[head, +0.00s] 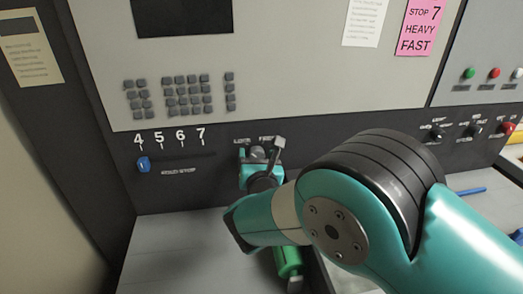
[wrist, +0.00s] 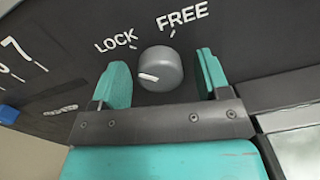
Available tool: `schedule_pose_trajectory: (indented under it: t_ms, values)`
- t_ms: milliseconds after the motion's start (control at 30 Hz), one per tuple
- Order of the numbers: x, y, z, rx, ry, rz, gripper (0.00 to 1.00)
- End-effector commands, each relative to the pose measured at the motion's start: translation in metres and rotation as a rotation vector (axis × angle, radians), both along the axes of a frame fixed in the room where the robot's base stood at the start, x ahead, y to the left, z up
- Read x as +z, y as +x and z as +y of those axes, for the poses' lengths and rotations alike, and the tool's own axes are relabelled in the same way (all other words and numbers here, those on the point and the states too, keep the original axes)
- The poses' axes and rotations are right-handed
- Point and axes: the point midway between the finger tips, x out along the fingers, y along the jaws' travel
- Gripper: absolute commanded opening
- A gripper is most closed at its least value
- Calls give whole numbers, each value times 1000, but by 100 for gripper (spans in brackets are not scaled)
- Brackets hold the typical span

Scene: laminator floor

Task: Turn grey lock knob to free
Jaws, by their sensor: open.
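The grey lock knob (wrist: 165,66) is round, on a dark panel, with LOCK printed to its upper left and FREE to its upper right. Its white pointer mark lies toward the left, on the LOCK side. My gripper (wrist: 163,72) is open, with one teal finger on each side of the knob and a visible gap at both sides. In the head view my gripper (head: 262,158) is at the panel below the LOCK and FREE labels and largely hides the knob.
A blue slider (head: 144,164) sits at the 4 on a scale to the left. A keypad (head: 187,94) is above. Black knobs (head: 433,132) and a red knob (head: 507,129) are at the right. A green cylinder (head: 288,262) shows below my arm.

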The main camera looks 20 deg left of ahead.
Motion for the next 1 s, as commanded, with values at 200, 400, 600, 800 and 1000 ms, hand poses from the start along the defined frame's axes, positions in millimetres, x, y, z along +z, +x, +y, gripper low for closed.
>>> schedule_pose_trajectory:
  t_ms: [200,400,600,800,1000]
  values:
    - [0,3,2,1,0,1,70]
    - [0,3,2,1,0,1,53]
    - [0,3,2,1,0,1,20]
    - [-1,3,2,0,12,8,20]
    - [-3,3,2,0,74,46,20]
